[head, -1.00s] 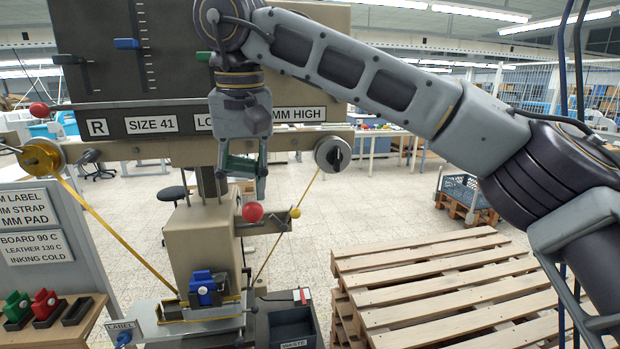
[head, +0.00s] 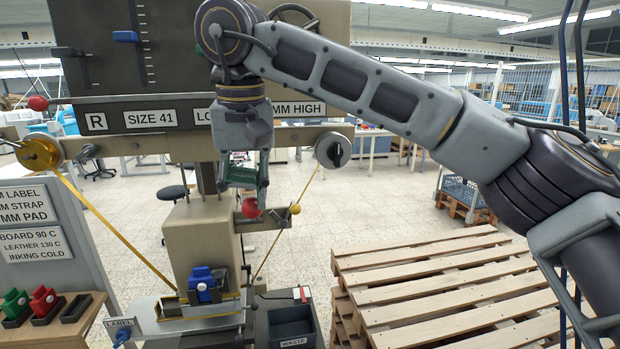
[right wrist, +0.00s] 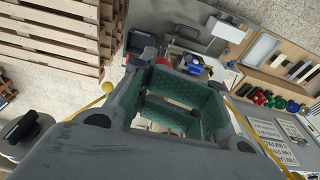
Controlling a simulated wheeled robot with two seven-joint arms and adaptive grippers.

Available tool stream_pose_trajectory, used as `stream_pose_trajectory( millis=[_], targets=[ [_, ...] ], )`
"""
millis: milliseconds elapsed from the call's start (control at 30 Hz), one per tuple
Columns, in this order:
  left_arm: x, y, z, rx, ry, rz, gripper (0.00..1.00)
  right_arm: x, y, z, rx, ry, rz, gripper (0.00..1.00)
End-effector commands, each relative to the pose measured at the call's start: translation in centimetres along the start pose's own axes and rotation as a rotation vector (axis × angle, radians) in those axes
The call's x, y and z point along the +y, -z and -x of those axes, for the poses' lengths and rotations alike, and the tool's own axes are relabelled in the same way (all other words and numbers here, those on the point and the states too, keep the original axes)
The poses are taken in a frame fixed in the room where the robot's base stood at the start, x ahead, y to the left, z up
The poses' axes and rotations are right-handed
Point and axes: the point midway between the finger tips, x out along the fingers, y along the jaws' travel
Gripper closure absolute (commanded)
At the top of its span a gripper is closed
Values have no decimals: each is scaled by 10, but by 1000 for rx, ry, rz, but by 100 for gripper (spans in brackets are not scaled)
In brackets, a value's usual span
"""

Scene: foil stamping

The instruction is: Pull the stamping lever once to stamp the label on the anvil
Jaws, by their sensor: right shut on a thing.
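The stamping press (head: 190,240) stands left of centre, with a red ball knob (head: 251,208) at its right side, which looks like the end of the stamping lever. My right gripper (head: 250,203) reaches down from above and is shut on this red knob. I cannot make out the label on the anvil. My left gripper is not in view.
Stacked wooden pallets (head: 440,285) fill the right. A dark waste bin (head: 292,326) stands right of the press base. A yellow foil strip (head: 105,215) runs down from a gold reel (head: 40,154). Green and red blocks (head: 42,300) stand on the left bench.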

Motion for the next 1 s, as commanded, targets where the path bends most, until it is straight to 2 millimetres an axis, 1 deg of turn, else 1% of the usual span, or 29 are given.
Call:
stream_pose_trajectory(
  millis=[33,200,333,733,1000],
  targets=[
    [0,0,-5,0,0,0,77,0,-3,-6,-1,0,1,100],
    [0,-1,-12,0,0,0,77,0,-10,-16,-1,0,2,100],
    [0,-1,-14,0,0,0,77,0,-13,-18,-1,0,1,100],
    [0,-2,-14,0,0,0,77,-1,-14,-20,-1,0,1,100],
    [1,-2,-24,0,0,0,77,-2,-23,-36,-2,1,3,100]
  ],
)
